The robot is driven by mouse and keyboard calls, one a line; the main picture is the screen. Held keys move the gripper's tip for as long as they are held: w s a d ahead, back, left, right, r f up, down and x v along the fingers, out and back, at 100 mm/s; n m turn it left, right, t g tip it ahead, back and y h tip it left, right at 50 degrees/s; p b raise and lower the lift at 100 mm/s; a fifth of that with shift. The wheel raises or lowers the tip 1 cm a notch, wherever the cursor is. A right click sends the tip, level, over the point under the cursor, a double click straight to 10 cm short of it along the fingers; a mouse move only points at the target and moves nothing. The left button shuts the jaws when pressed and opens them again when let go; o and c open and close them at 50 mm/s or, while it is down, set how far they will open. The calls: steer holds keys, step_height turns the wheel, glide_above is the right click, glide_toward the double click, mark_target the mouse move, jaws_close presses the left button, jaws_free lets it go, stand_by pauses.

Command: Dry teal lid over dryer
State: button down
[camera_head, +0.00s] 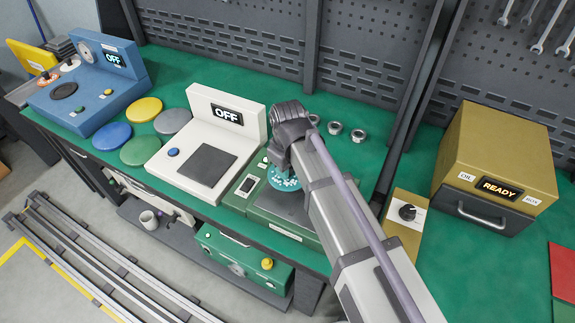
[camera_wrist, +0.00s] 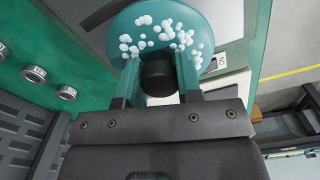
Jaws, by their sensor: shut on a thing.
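The teal lid (camera_wrist: 150,22) is held at the tips of my gripper (camera_wrist: 158,78), whose fingers are shut on its dark knob. White foam-like droplets cover parts of its face. In the head view the lid (camera_head: 285,181) shows in part below my wrist, over a green machine (camera_head: 252,205) with a dark top plate and a small display. My arm hides much of that machine, and the gap between lid and plate is hard to judge. I cannot tell for sure whether this machine is the dryer.
A white machine (camera_head: 207,150) reading OFF and a blue machine (camera_head: 97,88) reading OFF stand to the left. Several coloured discs (camera_head: 145,110) lie between them. Metal rings (camera_head: 334,128) lie behind my gripper. A gold box (camera_head: 495,145) reading READY stands right.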

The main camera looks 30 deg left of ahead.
step_height(320, 180, down, 2)
steer(key=shift+f+b, duration=0.2)
steer(key=shift+b, duration=0.45)
steer(key=shift+r, duration=0.1)
steer(key=shift+w+d, duration=0.15)
steer(key=shift+d, duration=1.5)
steer(key=shift+w+d, duration=0.2)
steer(key=shift+d, duration=1.5)
steer(key=shift+w+d, duration=0.15)
steer(key=shift+d, duration=1.5)
step_height(320, 180, up, 9)
steer(key=p, duration=0.9)
